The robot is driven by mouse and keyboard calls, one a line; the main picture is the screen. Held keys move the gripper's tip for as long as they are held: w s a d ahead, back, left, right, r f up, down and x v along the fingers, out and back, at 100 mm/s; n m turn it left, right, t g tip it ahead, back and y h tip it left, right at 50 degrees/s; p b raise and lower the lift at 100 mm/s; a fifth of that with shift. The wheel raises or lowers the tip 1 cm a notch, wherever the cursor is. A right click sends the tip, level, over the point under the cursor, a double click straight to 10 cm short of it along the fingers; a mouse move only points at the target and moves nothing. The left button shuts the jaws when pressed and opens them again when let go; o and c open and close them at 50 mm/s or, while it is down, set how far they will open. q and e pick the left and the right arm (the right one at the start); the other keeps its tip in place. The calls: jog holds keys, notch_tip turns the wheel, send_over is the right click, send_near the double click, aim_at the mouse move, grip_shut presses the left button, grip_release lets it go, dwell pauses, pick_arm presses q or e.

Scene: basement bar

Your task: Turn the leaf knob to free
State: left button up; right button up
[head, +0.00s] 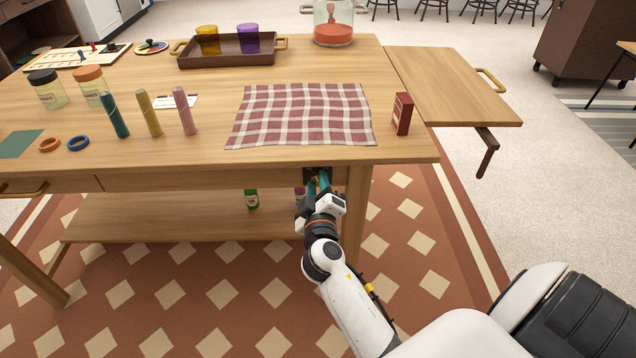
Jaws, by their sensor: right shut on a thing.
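The wooden table's side leaf (450,85) is raised at the right, roughly level with the table top (320,64). My right gripper (318,182) is at the table's front apron, just left of the right front leg. It is shut on what appears to be the leaf knob, a small dark part with some teal (315,175) under the table edge. The knob is mostly hidden by the gripper, so its setting cannot be read. My left gripper is not in view.
A brown tray (228,62) with cups, jars and several coloured sticks stand farther left.

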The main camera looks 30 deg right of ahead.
jog(key=n+p, duration=0.1)
jog(key=n, duration=0.2)
pick_arm(q)
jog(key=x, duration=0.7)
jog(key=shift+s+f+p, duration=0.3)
jog(key=shift+p, duration=0.05)
pick_arm(e)
jog(key=shift+f+n, duration=0.1)
jog(key=shift+n, duration=1.3)
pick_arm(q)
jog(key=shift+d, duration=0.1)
pick_arm(e)
jog(key=o, duration=1)
jog(key=shift+c, duration=0.2)
